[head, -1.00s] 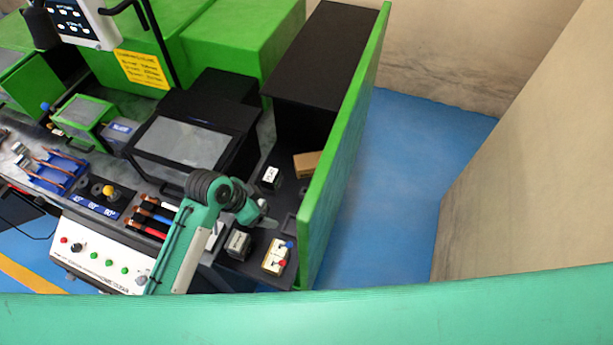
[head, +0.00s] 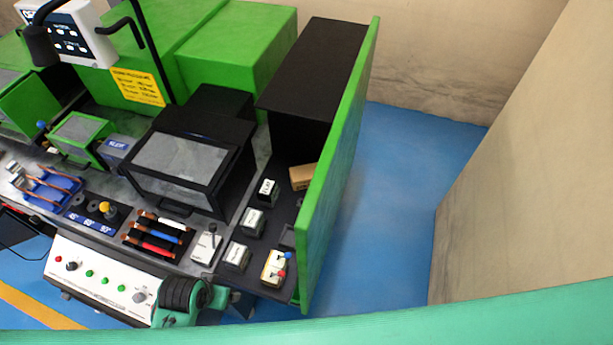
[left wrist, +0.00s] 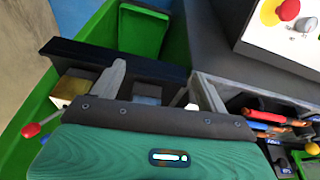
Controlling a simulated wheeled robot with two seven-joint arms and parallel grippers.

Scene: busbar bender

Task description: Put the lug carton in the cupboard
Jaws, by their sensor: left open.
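A plain tan carton (head: 302,176), likely the lug carton, lies at the back of the dark shelf, beside the green panel. Behind it stands a black cabinet (head: 312,70), likely the cupboard; its front opening is in shadow. My left arm is low at the bench's front edge in the head view, its gripper mostly hidden there. In the left wrist view my left gripper (left wrist: 158,72) is open, its two fingers apart with nothing held, near the dark shelf's front edge. My right gripper is not in view.
A windowed black box (head: 182,160) stands left. Blue floor right is clear.

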